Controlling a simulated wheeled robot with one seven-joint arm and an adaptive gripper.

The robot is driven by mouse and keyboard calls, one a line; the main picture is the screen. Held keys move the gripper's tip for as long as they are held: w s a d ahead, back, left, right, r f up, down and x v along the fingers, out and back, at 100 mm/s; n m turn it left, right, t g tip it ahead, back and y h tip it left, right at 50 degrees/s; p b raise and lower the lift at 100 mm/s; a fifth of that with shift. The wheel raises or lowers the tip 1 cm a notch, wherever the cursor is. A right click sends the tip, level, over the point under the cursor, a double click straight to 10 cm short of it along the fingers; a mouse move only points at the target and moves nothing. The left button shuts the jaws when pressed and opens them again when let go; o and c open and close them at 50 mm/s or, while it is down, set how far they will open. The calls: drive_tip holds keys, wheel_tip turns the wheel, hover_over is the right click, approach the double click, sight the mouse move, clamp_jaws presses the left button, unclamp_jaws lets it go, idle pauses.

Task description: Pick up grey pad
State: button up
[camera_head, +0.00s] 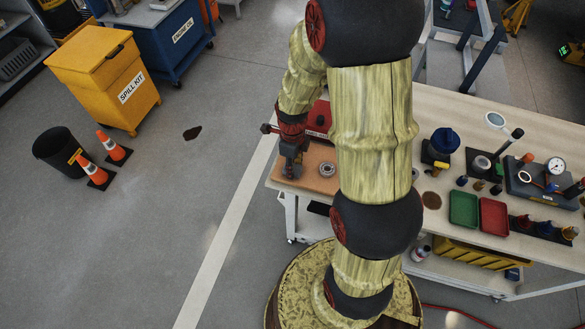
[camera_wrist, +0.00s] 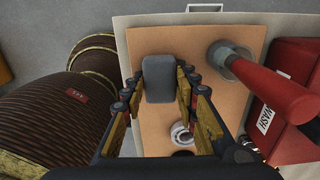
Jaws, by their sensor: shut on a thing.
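The grey pad (camera_wrist: 159,80) is a small rounded dark-grey block in the wrist view. It sits between the fingertips of my gripper (camera_wrist: 160,86), which are closed on its left and right sides. It shows over a tan mat (camera_wrist: 205,125). I cannot tell whether the pad touches the mat or is raised. In the head view my gripper (camera_head: 291,160) is low over the left end of the workbench, and the pad cannot be made out there.
A metal ring (camera_head: 327,169) lies on the mat; it also shows in the wrist view (camera_wrist: 181,134). A red wash container (camera_wrist: 290,115) and a red-handled tool (camera_wrist: 262,78) stand to the right. Green (camera_head: 463,209) and red (camera_head: 494,216) trays sit farther along the bench (camera_head: 437,90).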

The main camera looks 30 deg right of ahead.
sight(295, 169)
drive_tip(key=shift+r+p, duration=0.35)
drive_tip(key=shift+r, duration=0.15)
drive_tip(key=r+p, duration=0.2)
drive_tip(key=r, duration=0.1)
drive_tip(key=shift+s+d+r, duration=0.15)
drive_tip(key=shift+s+r, duration=0.15)
drive_tip(key=shift+s, duration=0.1)
drive_tip(key=s+d+r+p, duration=0.3)
drive_tip(key=s+r, duration=0.5)
drive_tip(key=s, duration=0.4)
drive_tip(key=shift+s+d+r+p, duration=0.2)
drive_tip(key=shift+s+p, duration=0.2)
drive_tip(key=shift+p, duration=0.5)
drive_tip(key=o, duration=0.4)
drive_tip(key=c, duration=0.4)
